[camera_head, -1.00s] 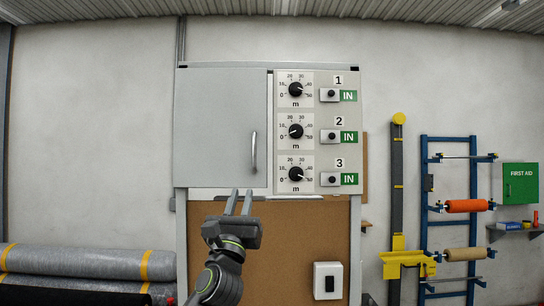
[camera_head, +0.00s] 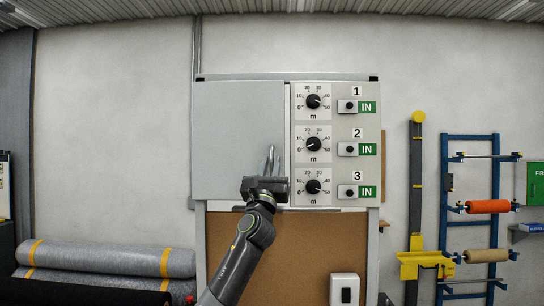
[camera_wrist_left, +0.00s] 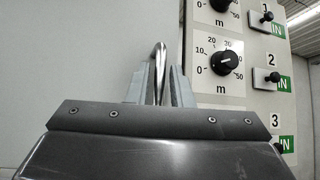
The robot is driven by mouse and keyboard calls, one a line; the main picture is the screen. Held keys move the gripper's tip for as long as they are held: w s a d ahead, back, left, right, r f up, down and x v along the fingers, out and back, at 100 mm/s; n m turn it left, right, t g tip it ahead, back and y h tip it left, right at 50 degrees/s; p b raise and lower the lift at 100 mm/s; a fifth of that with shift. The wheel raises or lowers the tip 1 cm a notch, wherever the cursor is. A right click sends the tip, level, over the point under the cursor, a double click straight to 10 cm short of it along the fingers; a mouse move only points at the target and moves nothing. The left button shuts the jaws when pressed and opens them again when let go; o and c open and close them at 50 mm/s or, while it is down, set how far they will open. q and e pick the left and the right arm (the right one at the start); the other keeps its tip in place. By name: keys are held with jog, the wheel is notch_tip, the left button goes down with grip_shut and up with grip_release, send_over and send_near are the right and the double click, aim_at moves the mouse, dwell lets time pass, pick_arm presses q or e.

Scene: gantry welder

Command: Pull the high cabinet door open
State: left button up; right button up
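The high cabinet door (camera_head: 235,130) is a flat light-grey panel at the upper left of the cabinet, and it looks shut. Its upright metal handle (camera_head: 271,156) is near the door's right edge, partly covered by my gripper. In the left wrist view the curved handle (camera_wrist_left: 160,58) stands between my two fingers. My left gripper (camera_head: 274,164) points up at the door from below, one finger on each side of the handle. The fingers look open, with a narrow gap around the bar; contact is hard to tell. My right gripper is out of view.
Right of the door is a control panel (camera_head: 330,106) with dials, switches and green labels. Below are a brown board (camera_head: 300,245) and a white switch box (camera_head: 345,290). Rolled grey mats (camera_head: 105,258) lie at left; a blue rack (camera_head: 447,220) stands at right.

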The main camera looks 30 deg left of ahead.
pick_arm(q)
jog(key=shift+x, duration=0.9)
jog(key=shift+c, duration=0.4)
grip_shut()
